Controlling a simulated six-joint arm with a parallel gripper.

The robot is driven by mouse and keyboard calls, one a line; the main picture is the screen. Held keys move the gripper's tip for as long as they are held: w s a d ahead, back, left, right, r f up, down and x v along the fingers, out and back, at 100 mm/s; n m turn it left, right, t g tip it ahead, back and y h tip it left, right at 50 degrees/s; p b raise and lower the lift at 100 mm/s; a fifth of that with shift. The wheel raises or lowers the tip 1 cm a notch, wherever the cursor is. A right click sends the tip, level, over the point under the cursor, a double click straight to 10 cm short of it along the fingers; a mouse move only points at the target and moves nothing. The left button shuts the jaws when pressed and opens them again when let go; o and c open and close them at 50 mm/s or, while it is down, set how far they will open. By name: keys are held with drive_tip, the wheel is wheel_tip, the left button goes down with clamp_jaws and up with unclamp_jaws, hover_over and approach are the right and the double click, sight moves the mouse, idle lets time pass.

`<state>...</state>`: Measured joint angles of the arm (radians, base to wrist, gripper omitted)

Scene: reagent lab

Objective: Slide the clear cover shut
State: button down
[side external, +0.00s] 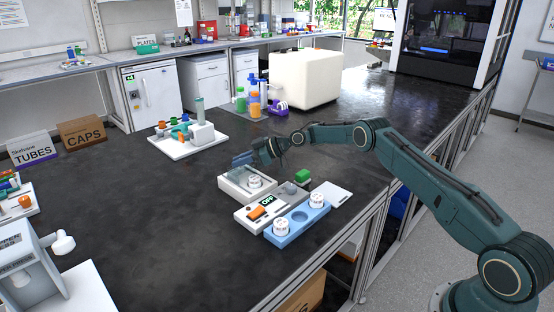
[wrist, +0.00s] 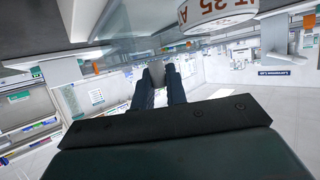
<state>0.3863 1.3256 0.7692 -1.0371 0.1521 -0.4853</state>
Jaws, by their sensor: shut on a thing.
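A white open-topped box (side external: 235,193) stands on the black bench and has a white round piece (side external: 254,182) inside it. The clear cover (side external: 240,160) shows as a bluish see-through panel at the back of the box; its exact edges are hard to make out. My gripper (side external: 262,160) is low at the back of the box, beside the panel. In the wrist view my gripper's fingers (wrist: 160,84) are shut on a small grey part, which appears to be the cover's grip. A white disc with red lettering (wrist: 215,14) is close by at the top.
A panel with an orange switch (side external: 257,212) and a blue tray (side external: 296,232) with white round containers stand in front of the box. Open bench lies to the left.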

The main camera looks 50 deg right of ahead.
sight(256, 178)
drive_tip(key=shift+s, duration=0.15)
drive_tip(key=shift+s+f, duration=0.1)
drive_tip(key=shift+s, duration=3.3)
drive_tip(key=c, duration=1.4)
unclamp_jaws()
drive_tip(key=shift+c, duration=0.2)
drive_tip(key=shift+s+d+r, duration=0.3)
drive_tip(key=shift+d, duration=0.1)
drive_tip(key=v, duration=1.2)
drive_tip(key=shift+s+d, duration=0.2)
drive_tip(key=shift+s, duration=0.1)
drive_tip(key=shift+r, duration=0.2)
